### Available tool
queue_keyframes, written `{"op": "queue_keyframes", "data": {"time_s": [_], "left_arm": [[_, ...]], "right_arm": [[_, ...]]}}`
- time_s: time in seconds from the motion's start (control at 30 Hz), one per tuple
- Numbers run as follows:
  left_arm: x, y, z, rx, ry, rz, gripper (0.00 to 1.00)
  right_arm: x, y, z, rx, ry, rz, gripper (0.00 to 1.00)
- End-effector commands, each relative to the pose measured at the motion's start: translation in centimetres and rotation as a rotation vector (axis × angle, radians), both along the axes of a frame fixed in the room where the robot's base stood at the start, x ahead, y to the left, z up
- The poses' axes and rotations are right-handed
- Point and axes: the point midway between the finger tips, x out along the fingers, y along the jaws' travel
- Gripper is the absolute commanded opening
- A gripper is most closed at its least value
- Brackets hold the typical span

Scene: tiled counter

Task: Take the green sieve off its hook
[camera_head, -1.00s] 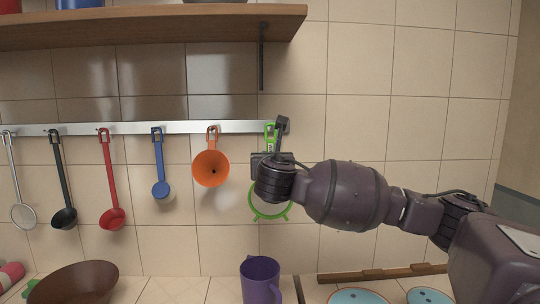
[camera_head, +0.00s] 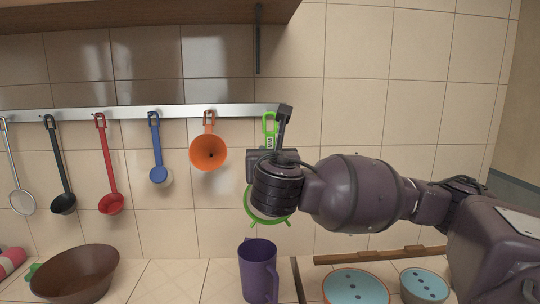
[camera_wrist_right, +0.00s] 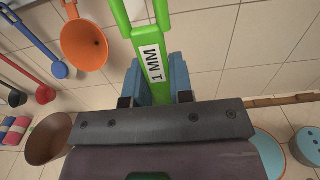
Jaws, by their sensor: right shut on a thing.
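The green sieve (camera_head: 269,130) is at the right end of the metal rail in the head view. Its handle points up and its round rim shows below my wrist. My right gripper (camera_wrist_right: 158,82) is shut on the sieve's handle. In the right wrist view the green handle (camera_wrist_right: 178,26), with a "1 MM" label, runs between the blue finger pads. The top of the handle is cut off there. In the head view it overlaps the rail's end, and I cannot tell whether it still sits on its hook. My left gripper is not in view.
An orange funnel (camera_head: 209,152) hangs close to the left of the sieve. A blue ladle (camera_head: 157,160), a red ladle (camera_head: 108,170) and other utensils hang further left on the rail (camera_head: 180,112). A purple mug (camera_head: 258,272) stands below on the counter. A wooden shelf (camera_head: 140,18) is above.

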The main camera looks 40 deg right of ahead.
Motion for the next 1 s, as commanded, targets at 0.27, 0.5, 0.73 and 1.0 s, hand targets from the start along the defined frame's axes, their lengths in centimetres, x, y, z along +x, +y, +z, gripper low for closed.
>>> {"op": "queue_keyframes", "data": {"time_s": [0.27,0.5,0.73,1.0], "left_arm": [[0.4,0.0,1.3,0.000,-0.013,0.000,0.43],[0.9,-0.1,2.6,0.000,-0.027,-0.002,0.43],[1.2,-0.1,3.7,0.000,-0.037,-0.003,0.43],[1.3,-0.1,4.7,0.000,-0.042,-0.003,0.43]], "right_arm": [[-1.3,0.8,0.3,0.001,-0.003,0.002,0.00],[-2.9,1.8,0.2,0.000,-0.002,0.002,0.00],[-4.5,2.8,0.2,0.000,-0.001,0.002,0.00],[-6.3,3.9,0.1,0.000,0.000,0.002,0.00]]}}
